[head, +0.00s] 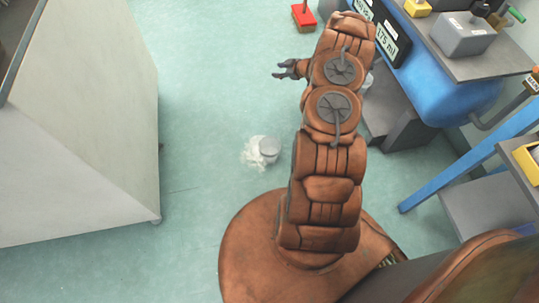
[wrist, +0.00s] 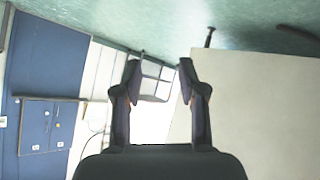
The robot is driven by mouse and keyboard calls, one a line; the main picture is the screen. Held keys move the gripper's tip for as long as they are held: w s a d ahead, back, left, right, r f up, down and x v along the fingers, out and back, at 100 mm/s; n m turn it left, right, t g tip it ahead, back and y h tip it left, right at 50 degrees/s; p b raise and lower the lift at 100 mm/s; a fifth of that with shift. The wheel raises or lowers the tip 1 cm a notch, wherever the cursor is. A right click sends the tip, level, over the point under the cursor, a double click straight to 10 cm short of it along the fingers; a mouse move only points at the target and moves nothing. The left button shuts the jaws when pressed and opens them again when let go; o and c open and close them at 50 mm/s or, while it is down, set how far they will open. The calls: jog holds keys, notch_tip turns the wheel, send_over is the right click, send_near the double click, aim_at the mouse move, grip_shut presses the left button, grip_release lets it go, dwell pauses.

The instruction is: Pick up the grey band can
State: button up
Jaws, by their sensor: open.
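A small grey, round-topped can (head: 269,149) is on the green floor, in the middle of the head view. I take it for the grey band can, but no band can be made out. My gripper (head: 278,69) is above and slightly to the right of it in the head view, well apart from it, with its fingers pointing left. In the wrist view my gripper (wrist: 160,72) shows two spread fingers with nothing between them. The can does not show in the wrist view.
A white crumpled heap (head: 253,154) lies against the can's left side. A large pale cabinet (head: 80,140) fills the left. A red block (head: 303,16) is on the floor at the top. A blue machine (head: 455,90) and a blue-legged bench (head: 470,160) stand at the right. Floor around the can is mostly clear.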

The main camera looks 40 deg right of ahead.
jog(key=s+a+f+n+y+b, duration=0.1)
jog(key=s+a+f+y+b, duration=0.1)
jog(key=s+f, duration=0.45)
jog(key=s+a+f+y+b, duration=0.1)
jog(key=s+f+b, duration=0.15)
jog(key=f, duration=0.65)
jog(key=y+b, duration=0.3)
send_near(267, 138)
jog(key=shift+g, duration=0.3)
jog(key=shift+b+x, duration=1.25)
jog(key=shift+x, duration=2.55)
jog(key=shift+w+d, duration=0.15)
jog(key=shift+r, duration=0.1)
grip_shut()
